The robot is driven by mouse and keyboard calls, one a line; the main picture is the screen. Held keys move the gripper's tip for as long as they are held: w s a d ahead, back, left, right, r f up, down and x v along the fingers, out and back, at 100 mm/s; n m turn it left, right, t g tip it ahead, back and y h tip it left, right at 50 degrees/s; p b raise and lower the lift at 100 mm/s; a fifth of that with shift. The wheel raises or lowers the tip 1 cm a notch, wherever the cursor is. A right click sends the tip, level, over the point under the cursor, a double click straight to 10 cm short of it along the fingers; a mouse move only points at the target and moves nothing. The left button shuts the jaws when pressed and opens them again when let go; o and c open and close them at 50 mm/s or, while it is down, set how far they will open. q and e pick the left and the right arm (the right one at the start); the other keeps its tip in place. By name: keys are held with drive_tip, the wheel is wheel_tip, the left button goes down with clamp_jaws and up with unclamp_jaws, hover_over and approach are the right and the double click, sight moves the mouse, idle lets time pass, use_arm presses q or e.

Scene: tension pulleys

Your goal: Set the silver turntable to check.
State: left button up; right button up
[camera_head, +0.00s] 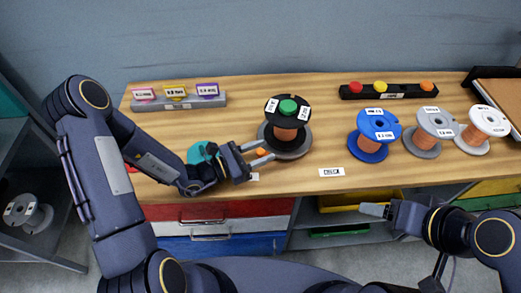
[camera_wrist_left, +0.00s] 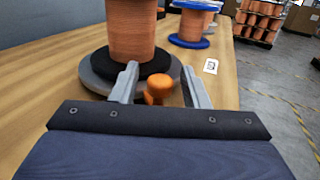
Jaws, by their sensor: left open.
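The silver turntable (camera_head: 303,153) is a grey disc on the wooden bench, carrying a copper-wound spool (camera_head: 286,134) with a black top flange, a green knob (camera_head: 288,106) and white labels. An orange knob (camera_head: 261,151) sits at its near left rim. My left gripper (camera_head: 264,152) is open, its fingers reaching toward that rim. In the left wrist view the orange knob (camera_wrist_left: 158,88) shows between the two open fingers (camera_wrist_left: 160,70), close to the disc (camera_wrist_left: 95,80). Contact cannot be told. My right gripper (camera_head: 374,210) is in front of the bench, its fingers small and unclear.
Blue (camera_head: 371,152), grey (camera_head: 422,147) and white (camera_head: 473,147) spools stand to the right. A grey block with coloured tags (camera_head: 180,102) and a black bar with coloured buttons (camera_head: 388,91) lie behind. A white label (camera_head: 332,172) lies at the front edge.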

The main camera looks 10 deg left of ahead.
use_arm(q)
drive_tip(key=shift+c, duration=0.2)
clamp_jaws()
idle(0.3)
